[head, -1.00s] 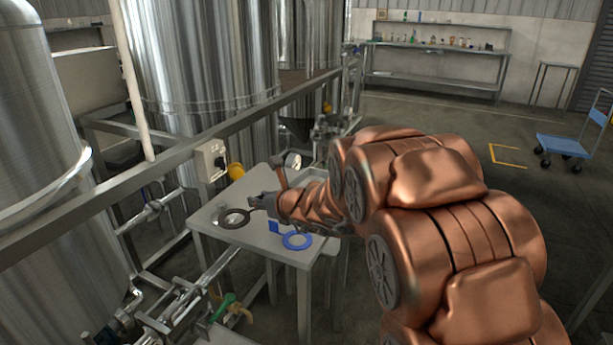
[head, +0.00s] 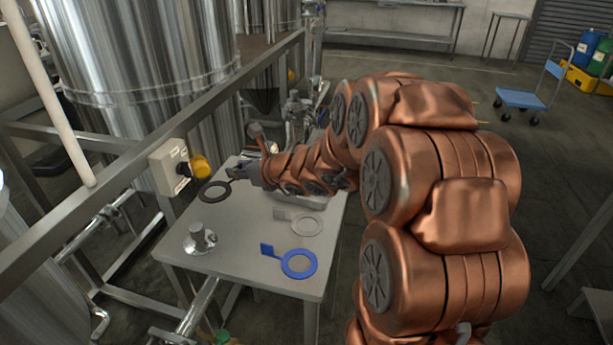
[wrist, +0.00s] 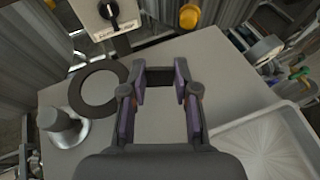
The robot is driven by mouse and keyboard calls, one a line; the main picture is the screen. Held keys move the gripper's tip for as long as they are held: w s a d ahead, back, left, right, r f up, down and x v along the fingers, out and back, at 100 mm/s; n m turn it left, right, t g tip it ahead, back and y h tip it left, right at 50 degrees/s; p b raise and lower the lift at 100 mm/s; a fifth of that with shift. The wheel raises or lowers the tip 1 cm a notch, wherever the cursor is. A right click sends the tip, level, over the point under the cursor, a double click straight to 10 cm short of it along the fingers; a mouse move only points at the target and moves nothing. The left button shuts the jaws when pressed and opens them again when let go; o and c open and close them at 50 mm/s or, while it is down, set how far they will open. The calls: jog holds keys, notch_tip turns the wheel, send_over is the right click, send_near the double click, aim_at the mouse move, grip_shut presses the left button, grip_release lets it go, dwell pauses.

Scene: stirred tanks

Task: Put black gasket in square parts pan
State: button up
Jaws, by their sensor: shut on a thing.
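The black gasket (head: 213,200) is a flat ring with a tab at the far left of the grey table. My gripper (head: 234,174) is shut on its tab side, with the ring sticking out to the left. I cannot tell whether the gasket is lifted or touches the table. The square parts pan (wrist: 265,150) is a shallow, pale metal tray at the lower right of the wrist view. In the head view my arm mostly hides it.
A pale grey gasket (head: 318,229) and a blue gasket (head: 285,268) lie on the table's near part. A metal fitting with a round base (head: 200,241) stands at the left.

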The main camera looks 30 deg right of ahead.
jog(key=s+d+r+p, duration=0.1)
jog(key=s+d+p, duration=0.2)
jog(key=s+d, duration=1.25)
jog(key=w+d, duration=0.3)
jog(key=w, duration=0.1)
jog(key=w+d+f+p, duration=0.1)
jog(key=w+d, duration=0.2)
jog(key=w, duration=0.2)
jog(key=w+d+p, duration=0.1)
jog(key=w+d, duration=0.2)
jog(key=w, duration=0.2)
jog(key=shift+w+f, duration=0.1)
jog(key=shift+f, duration=0.05)
jog(key=shift+f+p, duration=0.4)
jog(key=shift+f, duration=1.3)
jog(key=shift+f, duration=0.45)
jog(key=o, duration=0.8)
jog(key=shift+o, duration=0.2)
